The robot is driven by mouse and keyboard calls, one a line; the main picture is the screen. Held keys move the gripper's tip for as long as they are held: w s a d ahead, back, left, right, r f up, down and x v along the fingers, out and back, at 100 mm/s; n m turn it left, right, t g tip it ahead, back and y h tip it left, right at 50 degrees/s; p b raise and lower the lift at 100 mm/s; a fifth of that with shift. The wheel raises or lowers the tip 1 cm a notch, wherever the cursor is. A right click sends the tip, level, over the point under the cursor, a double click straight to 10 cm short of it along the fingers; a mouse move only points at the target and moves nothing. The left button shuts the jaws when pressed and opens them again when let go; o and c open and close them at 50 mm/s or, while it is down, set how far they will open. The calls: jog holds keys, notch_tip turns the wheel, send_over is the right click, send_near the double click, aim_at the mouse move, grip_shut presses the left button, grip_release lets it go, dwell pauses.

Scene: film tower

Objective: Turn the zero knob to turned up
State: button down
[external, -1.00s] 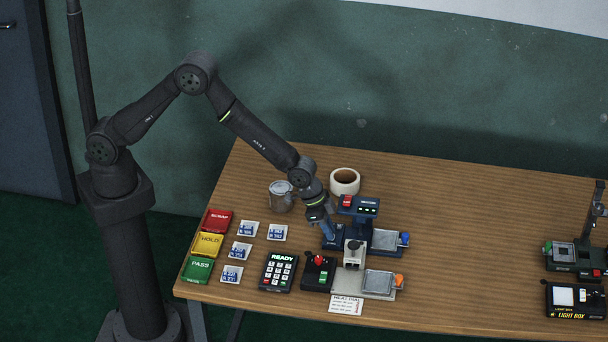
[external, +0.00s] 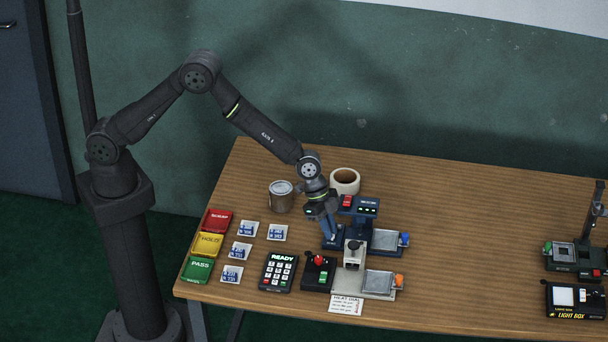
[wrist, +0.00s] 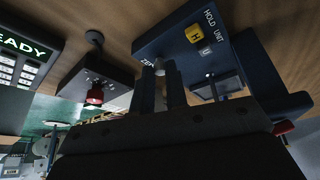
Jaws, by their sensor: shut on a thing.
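The dark blue hold unit (wrist: 178,37) fills the top middle of the wrist view, with a yellow "H" button (wrist: 194,34) and a partly covered label starting "ZE". The small pale zero knob (wrist: 159,68) beside that label sits between my fingertips. My gripper (wrist: 160,80) is shut on it. The fingers hide most of the knob, so I cannot read its angle. In the external view my gripper (external: 329,235) points down at the blue unit (external: 386,241), at its left part.
A red-knobbed black box (external: 318,273) and a grey fixture (external: 350,284) stand close in front. A keypad marked READY (external: 279,272) is to the left. A metal can (external: 281,196) and a tape roll (external: 345,181) stand behind. The table's right middle is clear.

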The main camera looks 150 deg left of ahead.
jog(key=c, duration=1.4)
grip_release()
jog(key=shift+c, duration=0.2)
jog(key=v, duration=1.7)
jog(key=shift+r, duration=0.25)
